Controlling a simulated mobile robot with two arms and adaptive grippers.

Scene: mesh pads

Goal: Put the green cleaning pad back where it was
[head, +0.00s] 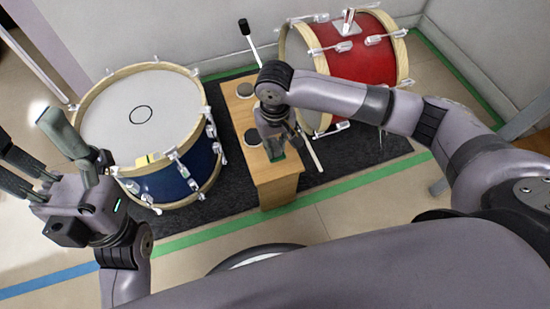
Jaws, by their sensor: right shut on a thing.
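My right gripper (275,143) points down over the wooden block (272,186) between the two drums. It is shut on the green cleaning pad (279,156), of which only a small green part shows at the fingertips. The gripper hides the rest of the pad, and I cannot tell whether the pad touches the wood. Two round dark pads, one far (245,90) and one nearer (253,137), sit on top of the block. My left gripper (22,132) is open and empty at the far left, beside the blue drum.
A blue drum (140,118) with a white head stands left of the block, with a small yellow piece (155,158) at its near rim. A red drum (355,55) lies right behind. Drumsticks (310,150) are near the block. A dark mat (225,180) lies beneath, edged by green floor tape.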

